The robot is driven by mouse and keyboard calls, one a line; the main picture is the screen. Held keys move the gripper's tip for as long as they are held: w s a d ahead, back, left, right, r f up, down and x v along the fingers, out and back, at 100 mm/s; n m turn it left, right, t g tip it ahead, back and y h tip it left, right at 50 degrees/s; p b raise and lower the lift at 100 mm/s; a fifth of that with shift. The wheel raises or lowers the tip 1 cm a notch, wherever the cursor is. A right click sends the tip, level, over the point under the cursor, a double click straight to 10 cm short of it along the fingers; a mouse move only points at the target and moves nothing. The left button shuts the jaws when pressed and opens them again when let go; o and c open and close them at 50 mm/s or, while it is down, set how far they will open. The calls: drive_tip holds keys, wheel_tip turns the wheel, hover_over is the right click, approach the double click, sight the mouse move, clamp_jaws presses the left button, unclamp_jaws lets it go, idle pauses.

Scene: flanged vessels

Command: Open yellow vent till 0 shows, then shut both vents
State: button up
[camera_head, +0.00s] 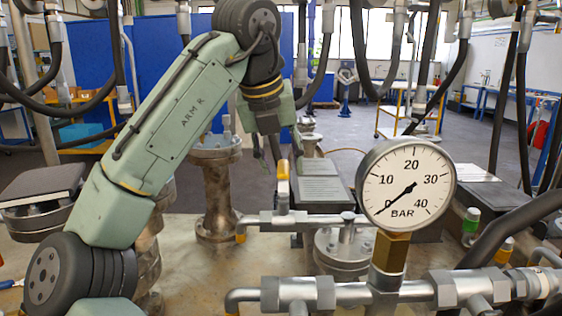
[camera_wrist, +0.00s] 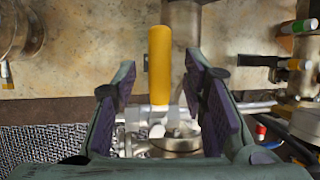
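The yellow vent handle (camera_head: 283,172) stands upright on a horizontal pipe left of the gauge. In the wrist view the yellow handle (camera_wrist: 160,65) lies between and beyond the fingers of my gripper (camera_wrist: 162,85), with a gap on both sides. I cannot clearly pick out a second vent handle.
Metal pipework (camera_head: 335,293) runs across the front under the gauge. A flanged vessel (camera_head: 217,185) stands left of the yellow handle. Dark hoses hang above. The floor behind is partly clear.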

drive_tip(key=shift+w+d+f, duration=0.1)
drive_tip(key=shift+w+f, duration=0.15)
drive_tip(key=shift+f, duration=0.25)
clamp_jaws()
idle(0.6)
